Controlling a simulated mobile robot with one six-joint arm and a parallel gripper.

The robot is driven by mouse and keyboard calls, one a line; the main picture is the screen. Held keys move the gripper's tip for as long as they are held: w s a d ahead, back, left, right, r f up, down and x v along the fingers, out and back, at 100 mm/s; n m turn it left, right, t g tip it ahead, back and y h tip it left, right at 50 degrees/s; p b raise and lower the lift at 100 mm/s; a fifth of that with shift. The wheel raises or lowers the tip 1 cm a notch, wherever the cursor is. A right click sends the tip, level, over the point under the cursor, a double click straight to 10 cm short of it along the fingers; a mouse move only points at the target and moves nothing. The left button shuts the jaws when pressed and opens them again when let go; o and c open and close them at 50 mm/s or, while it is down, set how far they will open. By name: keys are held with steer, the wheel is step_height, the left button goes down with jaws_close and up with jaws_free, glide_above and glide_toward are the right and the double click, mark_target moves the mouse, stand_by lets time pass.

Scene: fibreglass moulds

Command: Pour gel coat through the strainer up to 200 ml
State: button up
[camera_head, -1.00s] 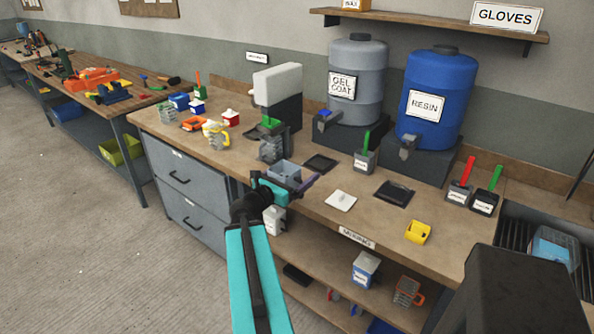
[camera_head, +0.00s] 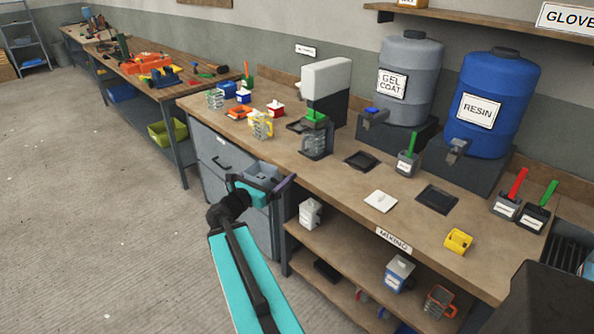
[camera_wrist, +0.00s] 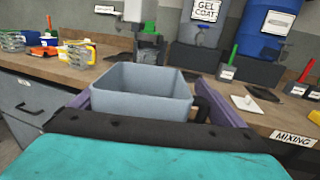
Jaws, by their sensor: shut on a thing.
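My gripper (camera_head: 262,186) is shut on a grey, square, open-topped container (camera_wrist: 140,92). The container is upright between the purple fingers, in front of the bench's front edge; its contents are hidden. A clear graduated jug (camera_head: 315,144) stands on the bench in front of a white-and-black stand (camera_head: 327,88). The grey GEL COAT drum (camera_head: 408,85) stands on a dark block further right, with a blue-handled tap (camera_head: 371,112). The jug's fill level is unreadable.
The blue RESIN drum (camera_head: 492,95) stands right of the gel coat. A yellow-handled jug (camera_head: 261,125) and small coloured tubs crowd the bench's left end. A white square (camera_head: 381,201) and dark pads lie on the bench. Grey drawers (camera_head: 222,160) stand below it.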

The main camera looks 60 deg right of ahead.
steer(key=w+a+f+n+t+y, duration=0.1)
steer(key=w+a+n+t, duration=0.15)
steer(key=w+a, duration=0.75)
steer(key=w+a+f+n+t, duration=0.15)
steer(key=w+a+t, duration=0.4)
steer(key=a, duration=0.95)
steer(key=w+a+n+t+y, duration=0.1)
steer(key=w+a+n, duration=0.1)
steer(key=a, duration=1.2)
steer(key=w+a+n+t+y, duration=0.1)
steer(key=w+a+t, duration=0.1)
steer(key=a, duration=1.2)
steer(key=shift+w+f+n+y, duration=0.25)
steer(key=shift+w+n+y, duration=0.05)
steer(key=shift+n+y, duration=0.1)
steer(key=shift+s, duration=0.15)
